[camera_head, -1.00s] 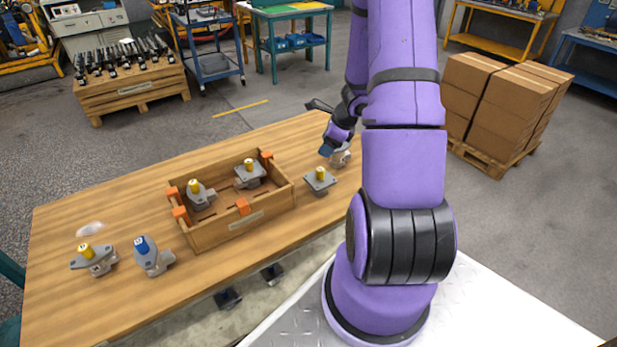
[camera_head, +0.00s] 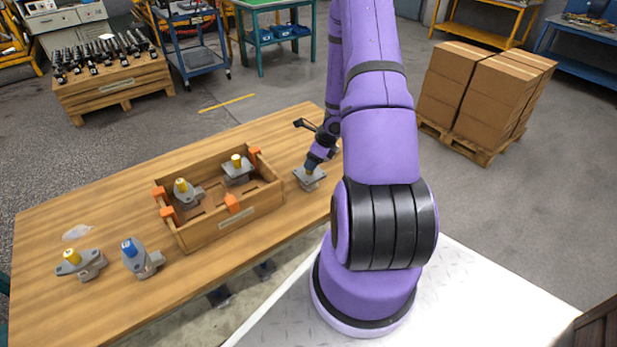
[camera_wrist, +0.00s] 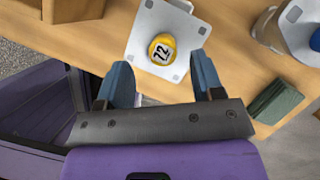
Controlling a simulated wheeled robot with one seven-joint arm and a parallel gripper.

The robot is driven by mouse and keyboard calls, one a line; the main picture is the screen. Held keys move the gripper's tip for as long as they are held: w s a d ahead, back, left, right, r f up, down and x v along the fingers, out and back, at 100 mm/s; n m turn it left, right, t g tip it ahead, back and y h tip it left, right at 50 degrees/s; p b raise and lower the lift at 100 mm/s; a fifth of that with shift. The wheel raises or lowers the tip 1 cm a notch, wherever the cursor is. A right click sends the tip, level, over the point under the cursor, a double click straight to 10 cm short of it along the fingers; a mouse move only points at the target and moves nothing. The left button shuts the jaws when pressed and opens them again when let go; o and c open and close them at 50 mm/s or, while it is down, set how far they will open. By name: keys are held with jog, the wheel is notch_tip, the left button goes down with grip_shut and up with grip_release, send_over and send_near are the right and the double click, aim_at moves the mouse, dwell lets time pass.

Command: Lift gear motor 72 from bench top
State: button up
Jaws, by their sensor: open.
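Gear motor 72 has a grey square flange and a yellow cap marked 72. In the wrist view the motor (camera_wrist: 146,38) lies just beyond my open fingers, with its cap (camera_wrist: 162,48) centred between them. My gripper (camera_wrist: 164,80) is open and empty, its blue fingertips on either side of the near part of the flange; contact cannot be told. In the head view my gripper (camera_head: 311,167) is right above the motor (camera_head: 309,182), on the bench top (camera_head: 130,200) right of the wooden crate, and hides its cap.
The wooden crate (camera_head: 235,217) with orange corner pieces holds two yellow-capped motors (camera_head: 182,190). Left of it stand a blue-capped motor (camera_head: 142,262) and another yellow-capped one (camera_head: 80,265). In the wrist view a blue-capped motor (camera_wrist: 290,30) and a green block (camera_wrist: 275,101) lie to the right.

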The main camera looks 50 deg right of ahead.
aim_at(308, 174)
jog(key=shift+x, duration=2.15)
jog(key=shift+w+d, duration=0.1)
jog(key=shift+d, duration=0.05)
grip_shut()
